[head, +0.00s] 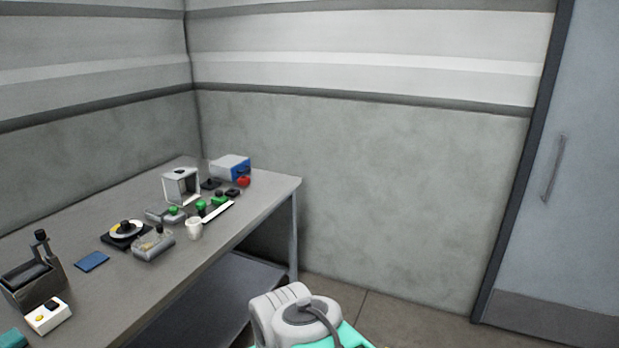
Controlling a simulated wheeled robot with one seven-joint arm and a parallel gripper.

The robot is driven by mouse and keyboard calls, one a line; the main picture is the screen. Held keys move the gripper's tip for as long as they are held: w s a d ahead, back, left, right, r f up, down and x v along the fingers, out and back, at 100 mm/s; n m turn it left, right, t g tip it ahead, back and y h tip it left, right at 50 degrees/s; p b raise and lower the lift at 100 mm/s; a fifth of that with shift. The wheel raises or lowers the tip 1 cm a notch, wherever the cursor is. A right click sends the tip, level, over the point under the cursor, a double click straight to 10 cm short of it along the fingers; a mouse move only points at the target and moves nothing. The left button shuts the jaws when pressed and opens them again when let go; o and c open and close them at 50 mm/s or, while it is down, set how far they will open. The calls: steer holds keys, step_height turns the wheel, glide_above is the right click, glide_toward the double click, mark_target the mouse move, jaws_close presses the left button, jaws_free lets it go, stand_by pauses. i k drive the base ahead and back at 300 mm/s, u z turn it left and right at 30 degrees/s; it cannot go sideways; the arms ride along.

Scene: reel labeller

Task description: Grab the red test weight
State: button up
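A small red object (243,181), which looks like the red test weight, sits near the far right corner of the grey table (85,301). It is just in front of a blue and white box (231,167) and beside small black items. It is small in the picture, so its exact shape is hard to tell. Part of my own arm, white and teal, shows at the bottom centre, well apart from it. My gripper's fingers are not in view.
A white open-front housing (181,185), several green-topped pieces, a white cup (194,229) and a grey device (153,245) stand near the red object. A black holder (33,282) is at the left. The floor right of the table is clear, with a door (566,160) beyond.

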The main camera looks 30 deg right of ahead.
mark_target(244, 181)
steer(key=z, duration=0.85)
steer(key=k, duration=0.6)
steer(key=z, duration=0.7)
steer(key=i, duration=1.7)
steer(key=u, duration=0.55)
steer(key=i, duration=1.05)
steer(key=u, duration=1.75)
steer(key=i, duration=1.25)
steer(key=u, duration=0.4)
